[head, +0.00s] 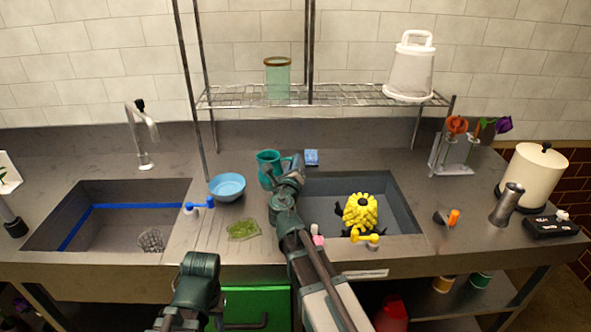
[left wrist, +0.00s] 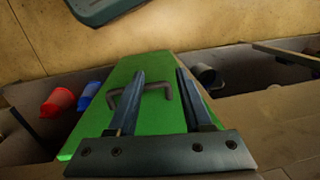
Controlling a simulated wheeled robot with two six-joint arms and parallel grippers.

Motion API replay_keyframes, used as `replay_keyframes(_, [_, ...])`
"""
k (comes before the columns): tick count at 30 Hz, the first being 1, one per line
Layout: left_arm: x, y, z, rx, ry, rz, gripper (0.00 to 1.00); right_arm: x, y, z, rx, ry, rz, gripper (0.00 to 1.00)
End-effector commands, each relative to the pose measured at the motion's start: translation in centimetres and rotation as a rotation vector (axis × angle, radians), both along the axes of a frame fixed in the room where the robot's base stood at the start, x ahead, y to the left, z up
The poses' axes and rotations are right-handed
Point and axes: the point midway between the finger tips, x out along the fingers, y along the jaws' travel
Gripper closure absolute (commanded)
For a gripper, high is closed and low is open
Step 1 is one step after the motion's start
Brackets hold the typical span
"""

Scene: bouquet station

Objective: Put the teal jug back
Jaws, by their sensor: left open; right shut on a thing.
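I cannot tell whether the jug's base touches the counter. My left gripper (left wrist: 161,76) is open and empty, low in front of the counter. Its fingers point at a green cabinet front with a grey handle (left wrist: 150,92); I cannot tell how far off that is.
A blue bowl (head: 227,187), a green clump (head: 243,230) and a blue sponge (head: 312,157) are near the jug. The right sink (head: 405,190) holds a yellow bunch (head: 361,212).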

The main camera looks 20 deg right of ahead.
Motion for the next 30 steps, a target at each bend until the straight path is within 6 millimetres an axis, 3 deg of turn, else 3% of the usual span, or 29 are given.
replay_keyframes(3, [0.0, 0.0, -0.2, 0.000, 0.000, 0.000, 0.50, 1.3, -0.2, -0.2, 0.001, -0.001, 0.001, 1.00])
replay_keyframes(14, [0.0, 0.0, -3.7, 0.000, 0.000, 0.000, 0.50, 1.0, -0.5, -3.7, 0.001, 0.000, 0.002, 1.00])
replay_keyframes(28, [0.0, 0.0, -4.1, 0.000, 0.000, 0.000, 0.50, 1.0, -0.5, -4.1, 0.001, 0.000, 0.002, 1.00])
replay_keyframes(29, [0.0, 0.0, -3.9, 0.000, 0.000, 0.000, 0.50, 1.0, -0.5, -3.9, 0.000, 0.000, 0.002, 0.82])
replay_keyframes(30, [0.0, 0.0, -3.9, 0.000, 0.000, 0.000, 0.50, 1.0, -0.5, -3.9, 0.000, 0.000, 0.002, 0.75])
